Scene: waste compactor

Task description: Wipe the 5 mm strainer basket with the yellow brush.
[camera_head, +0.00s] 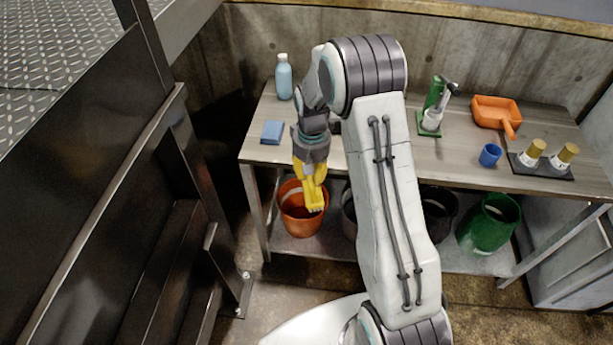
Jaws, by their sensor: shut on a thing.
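My gripper (311,158) points down at the front edge of the table, left of centre. It is shut on the yellow brush (315,196). The brush hangs down in front of the orange-brown bucket (291,212) on the lower shelf and covers part of it in this view. I cannot tell whether the brush touches the bucket. I cannot make out for sure which thing is the 5 mm strainer basket. A dark grey container (349,212) and a black one (440,208) stand on the shelf, partly hidden by my arm.
The table (395,160) carries a blue bottle (284,77), blue sponge (272,132), green-and-white device (434,105), orange scoop (497,114), blue cup (490,155) and two gold-capped items (548,154). A green bucket (490,223) lies below. Dark metal stairs (165,240) block the left.

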